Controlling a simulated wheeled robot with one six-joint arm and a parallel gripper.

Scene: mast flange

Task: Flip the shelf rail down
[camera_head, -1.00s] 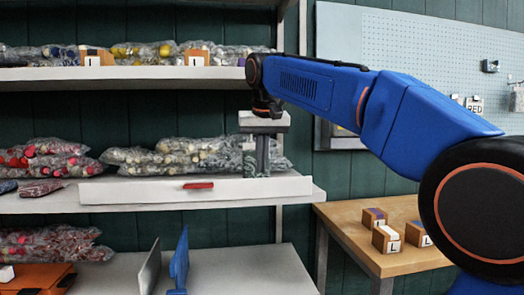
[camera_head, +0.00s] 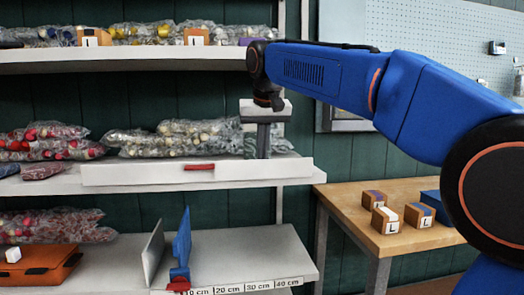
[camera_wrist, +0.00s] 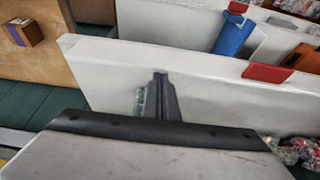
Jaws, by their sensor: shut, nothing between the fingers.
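The shelf rail (camera_head: 130,173) is a long white board standing upright along the front edge of the middle shelf, with a red tab (camera_head: 199,167) near its middle. In the wrist view the rail (camera_wrist: 110,75) runs across the picture, with the red tab (camera_wrist: 267,72) on its top edge at right. My gripper (camera_head: 262,152) points down at the rail's right end, its fingers together and empty. The fingertips (camera_wrist: 160,82) are close to the rail's inner side. I cannot tell whether they touch it.
Clear bags of coloured items (camera_head: 165,140) lie on the middle shelf behind the rail. The upper shelf (camera_head: 130,60) is above my gripper. The lower shelf (camera_head: 240,250) holds upright dividers (camera_head: 182,245) and an orange case (camera_head: 40,264). A wooden table (camera_head: 350,205) with small boxes is at right.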

